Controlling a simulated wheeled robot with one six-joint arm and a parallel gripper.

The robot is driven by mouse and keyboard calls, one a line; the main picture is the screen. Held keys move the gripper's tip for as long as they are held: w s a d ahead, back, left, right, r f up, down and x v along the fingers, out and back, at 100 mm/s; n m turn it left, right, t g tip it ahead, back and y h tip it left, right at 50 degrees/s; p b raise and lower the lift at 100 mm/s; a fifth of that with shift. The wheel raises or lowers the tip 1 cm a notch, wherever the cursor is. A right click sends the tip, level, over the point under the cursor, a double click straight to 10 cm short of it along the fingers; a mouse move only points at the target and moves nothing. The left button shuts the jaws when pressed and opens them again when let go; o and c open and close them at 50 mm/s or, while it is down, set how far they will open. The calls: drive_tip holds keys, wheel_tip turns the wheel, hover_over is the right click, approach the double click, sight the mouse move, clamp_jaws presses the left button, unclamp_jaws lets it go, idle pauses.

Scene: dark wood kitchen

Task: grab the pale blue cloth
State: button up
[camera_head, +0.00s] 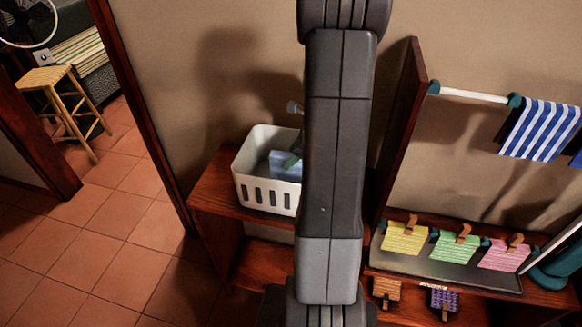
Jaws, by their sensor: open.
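A pale blue cloth (284,170) lies inside a white slotted basket (262,196) on the wooden shelf. Only part of the cloth shows, because my arm covers the right side of the basket. A small dark green piece shows at the cloth's upper right edge; I cannot tell what it is. My gripper is not visible, and my upright arm links fill the middle of the view. Whether the gripper is near the cloth cannot be seen.
Yellow, green and pink cloths (455,246) hang from clips on the right. A blue-striped towel (540,130) hangs on a rail above. A wooden side panel (400,130) stands right of my arm. A stool (62,95) is at far left, with open tiled floor (110,235) before it.

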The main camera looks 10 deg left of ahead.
drive_tip(key=shift+x, duration=1.4)
drive_tip(key=shift+w, duration=0.15)
drive_tip(key=shift+c, duration=0.5)
drive_tip(key=c, duration=1)
drive_tip(key=shift+r, duration=0.1)
